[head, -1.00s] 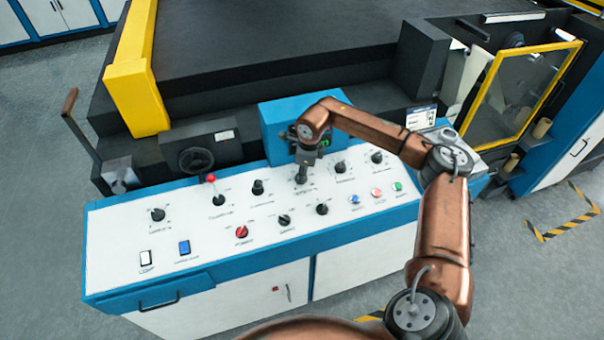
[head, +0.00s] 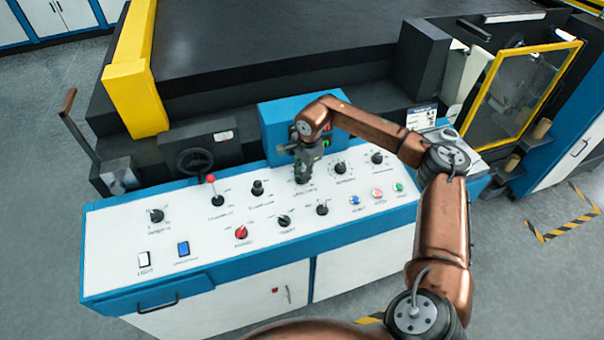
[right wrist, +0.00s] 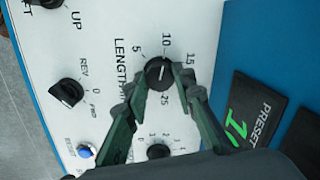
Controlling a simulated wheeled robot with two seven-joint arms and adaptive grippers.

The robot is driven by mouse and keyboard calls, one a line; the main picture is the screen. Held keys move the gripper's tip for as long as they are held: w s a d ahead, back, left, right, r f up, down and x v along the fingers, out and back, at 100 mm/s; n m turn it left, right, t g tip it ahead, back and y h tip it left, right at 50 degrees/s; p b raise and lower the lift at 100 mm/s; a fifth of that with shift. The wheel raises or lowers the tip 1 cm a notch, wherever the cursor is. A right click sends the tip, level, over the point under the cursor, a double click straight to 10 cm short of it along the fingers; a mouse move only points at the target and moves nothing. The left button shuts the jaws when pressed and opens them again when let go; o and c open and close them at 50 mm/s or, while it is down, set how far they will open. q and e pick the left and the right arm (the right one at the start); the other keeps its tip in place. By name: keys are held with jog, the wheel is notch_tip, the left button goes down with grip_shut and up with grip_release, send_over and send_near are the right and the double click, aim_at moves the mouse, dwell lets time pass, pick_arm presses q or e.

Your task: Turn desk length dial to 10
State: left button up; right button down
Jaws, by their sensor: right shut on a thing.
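The desk length dial (right wrist: 159,74) is a round black knob on the white panel. Its label reads LENGTH in the right wrist view, with 5, 10, 15 and 25 around it. The white line on the knob seems to point up, towards the 10. My right gripper (right wrist: 162,88) has one finger on each side of the knob and is shut on it. In the head view my right gripper (head: 303,170) reaches down to the panel's back row and hides most of this dial. My left gripper is not in view.
Coloured push buttons (head: 377,194) lie to the right. A blue box (head: 280,118) rises close behind the gripper; a dark display with green digits (right wrist: 240,125) shows beside the dial.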

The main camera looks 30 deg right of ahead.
dwell(0.3)
jog(key=c, duration=1.6)
grip_release()
jog(key=r, duration=0.4)
jog(key=s+r, duration=0.1)
jog(key=r, duration=0.3)
jog(key=s+r, duration=0.1)
jog(key=r, duration=0.2)
jog(key=shift+d+r, duration=0.15)
jog(key=shift+r, duration=0.25)
